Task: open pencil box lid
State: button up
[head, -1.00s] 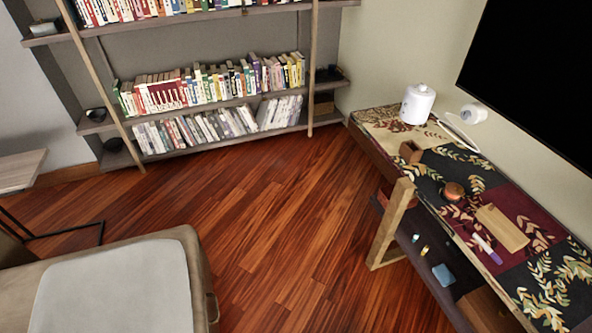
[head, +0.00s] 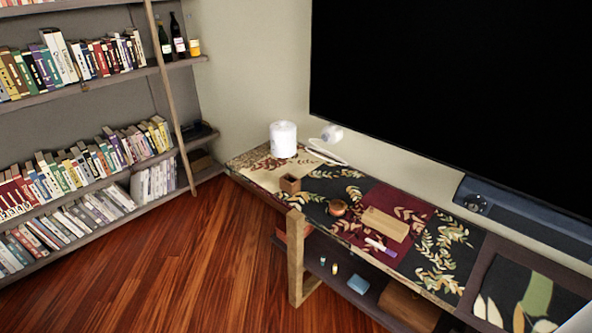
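A flat, tan wooden box (head: 385,223), which looks like the pencil box, lies on the patterned top of the long low bench (head: 318,171) in the head view. Its upper face looks closed, and I cannot make out a lid seam at this distance. A white and purple pen-like item (head: 381,246) lies just in front of it. My gripper is not in view.
On the bench stand a small brown open box (head: 290,184), a round reddish-brown item (head: 337,207) and a white cylinder (head: 283,139). A large black screen (head: 450,110) hangs above. Bookshelves (head: 90,130) stand at left. The wooden floor (head: 190,270) before the bench is clear.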

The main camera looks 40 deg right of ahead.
aim_at(398, 227)
jog(key=z, duration=1.2)
